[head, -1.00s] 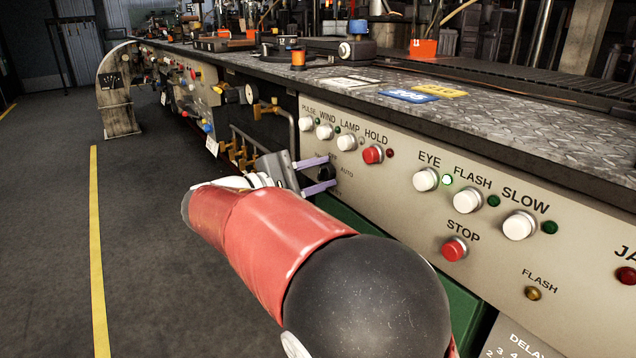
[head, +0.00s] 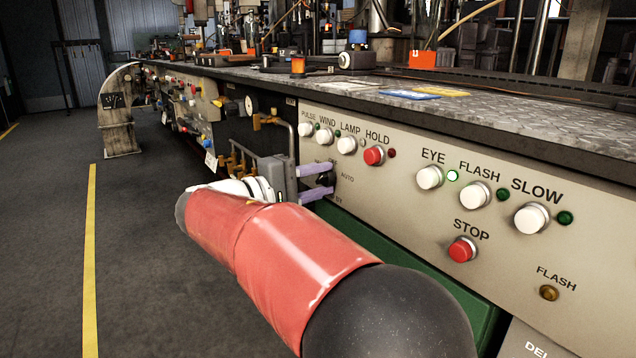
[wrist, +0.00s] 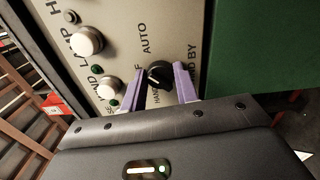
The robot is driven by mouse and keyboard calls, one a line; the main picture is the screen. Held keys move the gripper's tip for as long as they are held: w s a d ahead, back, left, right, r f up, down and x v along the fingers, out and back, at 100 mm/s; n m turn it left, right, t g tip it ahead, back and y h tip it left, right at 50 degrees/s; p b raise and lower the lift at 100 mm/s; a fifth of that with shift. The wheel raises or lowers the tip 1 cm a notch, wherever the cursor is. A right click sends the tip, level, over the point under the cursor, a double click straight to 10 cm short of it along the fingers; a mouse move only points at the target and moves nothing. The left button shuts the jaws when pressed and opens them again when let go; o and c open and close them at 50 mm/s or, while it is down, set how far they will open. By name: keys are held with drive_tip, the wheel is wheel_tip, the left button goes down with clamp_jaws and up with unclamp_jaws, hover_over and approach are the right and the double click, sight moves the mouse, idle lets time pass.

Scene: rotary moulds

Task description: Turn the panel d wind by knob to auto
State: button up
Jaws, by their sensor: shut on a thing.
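The black rotary knob (wrist: 159,74) is on the beige panel, below the WIND and LAMP buttons. In the wrist view its labels read AUTO, BY and a partly hidden HAND, with more text covered by a finger. My gripper (wrist: 162,82) has its two purple fingers on either side of the knob, shut on it. A pale line shows on the knob's face, but I cannot tell surely which label it points to. In the head view the knob (head: 326,179) is partly hidden between the fingers of my gripper (head: 318,182).
White WIND (head: 325,136) and LAMP (head: 346,145) buttons and a red HOLD button (head: 373,155) sit above the knob. A red STOP button (head: 462,249) is to the right. Brass pipe fittings (head: 237,160) are left of the gripper. The floor at left is clear.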

drive_tip(key=o, duration=1)
drive_tip(key=p+v, duration=0.1)
drive_tip(key=v, duration=0.6)
drive_tip(key=shift+s+a, duration=0.25)
drive_tip(key=shift+a, duration=0.1)
